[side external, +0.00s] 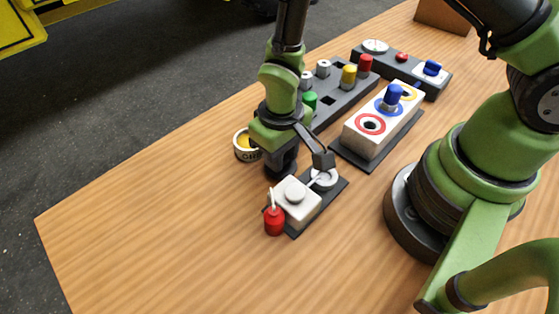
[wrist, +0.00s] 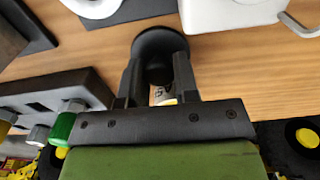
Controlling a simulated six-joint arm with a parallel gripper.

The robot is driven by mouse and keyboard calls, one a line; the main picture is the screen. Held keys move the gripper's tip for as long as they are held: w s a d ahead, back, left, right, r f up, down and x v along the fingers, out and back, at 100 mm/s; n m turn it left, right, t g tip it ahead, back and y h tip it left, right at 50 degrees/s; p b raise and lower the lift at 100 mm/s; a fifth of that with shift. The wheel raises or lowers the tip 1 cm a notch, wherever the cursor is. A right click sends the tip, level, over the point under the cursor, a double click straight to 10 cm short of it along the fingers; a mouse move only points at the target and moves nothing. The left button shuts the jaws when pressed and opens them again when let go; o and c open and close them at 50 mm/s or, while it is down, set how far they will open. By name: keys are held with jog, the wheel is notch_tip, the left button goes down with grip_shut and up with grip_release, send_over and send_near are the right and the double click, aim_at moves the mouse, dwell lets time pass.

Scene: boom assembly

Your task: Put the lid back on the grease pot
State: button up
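The grease pot (side external: 246,145) is a small white tin with dark lettering and yellow grease showing in its open top. It stands on the table just left of my gripper in the side view. A sliver of its labelled wall shows between my fingers in the wrist view (wrist: 162,94). The lid (wrist: 160,41) is a dark round piece at my fingertips. My gripper (wrist: 158,70) points down, with a finger against each side of it. In the side view my gripper (side external: 281,163) is low beside the pot; the lid there blends into the dark fingers.
A dark plate with a white block (side external: 297,199) and a red bottle (side external: 274,221) lie close in front. A white block with coloured rings (side external: 382,121) and a grey rack with coloured pegs (side external: 346,95) stand behind. The left table is clear.

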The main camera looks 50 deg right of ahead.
jog(key=shift+c, duration=0.4)
jog(key=shift+r, duration=0.1)
jog(key=shift+r, duration=1.85)
jog(key=w+a+r, duration=0.1)
jog(key=w+r, duration=0.4)
jog(key=w, duration=0.3)
jog(key=shift+g, duration=0.4)
jog(key=shift+s+f, duration=0.2)
jog(key=shift+f, duration=1.95)
jog(key=shift+f, duration=0.85)
jog(key=o, duration=1)
